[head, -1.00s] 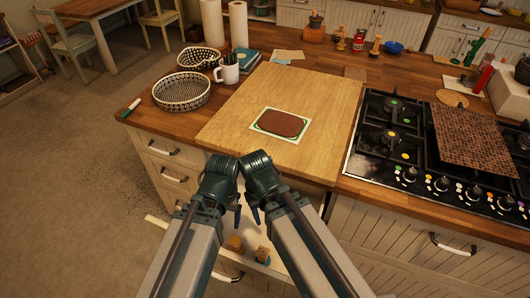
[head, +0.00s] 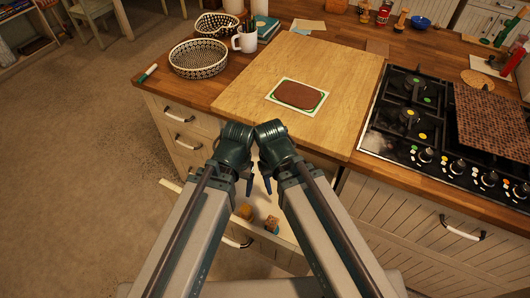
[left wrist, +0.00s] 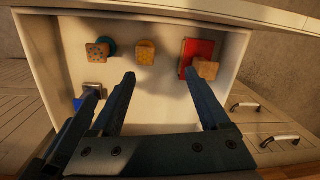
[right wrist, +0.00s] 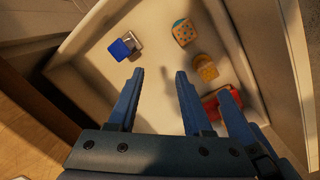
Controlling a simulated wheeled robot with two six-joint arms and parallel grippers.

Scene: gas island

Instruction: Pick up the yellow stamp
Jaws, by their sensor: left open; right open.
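The yellow stamp (head: 245,211) lies in the open drawer below the counter. In the left wrist view it (left wrist: 146,53) sits between a dotted tan-and-teal stamp and a red one; it also shows in the right wrist view (right wrist: 205,68). My left gripper (head: 250,186) is open and empty above the drawer, with the yellow stamp seen beyond its fingers (left wrist: 162,80). My right gripper (head: 268,185) is beside it, also open and empty (right wrist: 160,76). Neither gripper touches the yellow stamp.
The drawer also holds the dotted stamp (left wrist: 100,48), a red stamp (left wrist: 198,50) and a blue-and-metal stamp (right wrist: 122,48). Drawer walls (left wrist: 245,50) surround them. Above stands the counter with a wooden board (head: 345,75) and a stove (head: 415,120). The two grippers are close together.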

